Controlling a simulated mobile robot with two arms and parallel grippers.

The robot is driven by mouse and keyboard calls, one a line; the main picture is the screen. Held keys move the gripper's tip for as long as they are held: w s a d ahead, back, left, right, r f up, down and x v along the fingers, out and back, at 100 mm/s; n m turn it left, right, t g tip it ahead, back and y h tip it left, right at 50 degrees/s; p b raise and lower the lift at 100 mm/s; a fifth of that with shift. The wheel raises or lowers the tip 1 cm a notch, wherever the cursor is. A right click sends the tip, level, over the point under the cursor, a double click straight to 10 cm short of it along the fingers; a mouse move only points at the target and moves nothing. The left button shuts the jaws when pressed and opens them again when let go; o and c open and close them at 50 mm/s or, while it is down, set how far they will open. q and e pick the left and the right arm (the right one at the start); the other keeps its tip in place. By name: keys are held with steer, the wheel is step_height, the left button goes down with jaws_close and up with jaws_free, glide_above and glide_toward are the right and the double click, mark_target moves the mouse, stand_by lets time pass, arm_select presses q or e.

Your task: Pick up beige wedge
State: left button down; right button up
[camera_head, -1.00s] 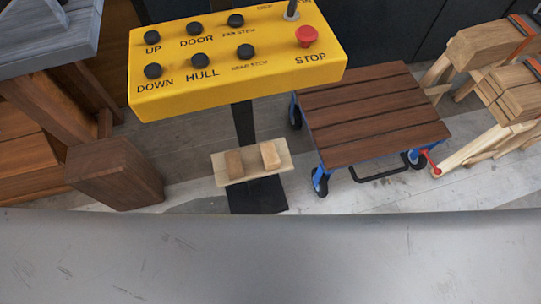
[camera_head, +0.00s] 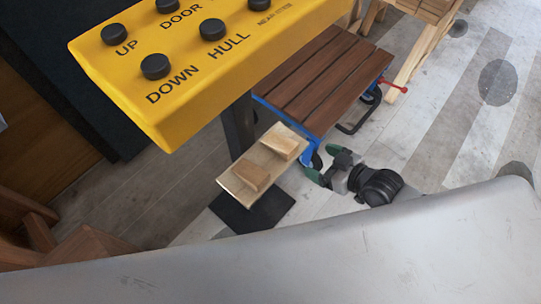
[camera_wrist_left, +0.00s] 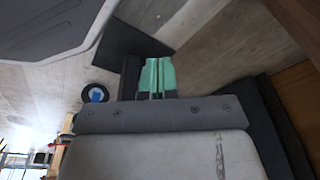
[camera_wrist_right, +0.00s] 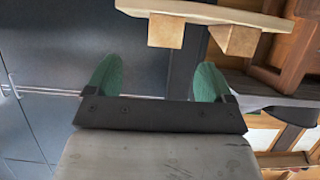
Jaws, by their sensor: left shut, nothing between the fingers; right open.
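Two small wooden wedges stand on a pale board on the black stand in the head view: a tan one (camera_head: 252,177) and a lighter beige one (camera_head: 285,147). Their board (camera_head: 234,186) also shows along the top of the right wrist view (camera_wrist_right: 205,10), with two blocks (camera_wrist_right: 166,31) (camera_wrist_right: 237,40) hanging below it in that upturned picture. My right gripper (camera_head: 319,165) is open and empty, right of the board and apart from the wedges. Its green fingers also show in the right wrist view (camera_wrist_right: 155,80). My left gripper (camera_wrist_left: 157,78) is shut and empty, away from the wedges.
A slatted cart (camera_head: 325,80) stands just behind my right gripper. A grey surface (camera_head: 330,255) spans the foreground.

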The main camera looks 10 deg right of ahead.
mark_target(294, 150)
steer(key=shift+y, duration=0.3)
steer(key=x, duration=0.3)
steer(key=b+x, duration=0.1)
steer(key=shift+w+a+r, duration=0.15)
steer(key=shift+w+a, duration=0.1)
steer(key=shift+a, duration=0.25)
steer(key=b+x, duration=0.1)
steer(key=x, duration=0.4)
steer(key=shift+w+a, duration=0.25)
steer(key=shift+w, duration=0.05)
arm_select(q)
steer(key=w+r, duration=0.3)
steer(key=r, duration=0.3)
steer(key=shift+w+d+r, duration=0.2)
steer(key=shift+w+r, duration=0.05)
steer(key=shift+r, duration=0.1)
arm_select(e)
steer(key=c, duration=1)
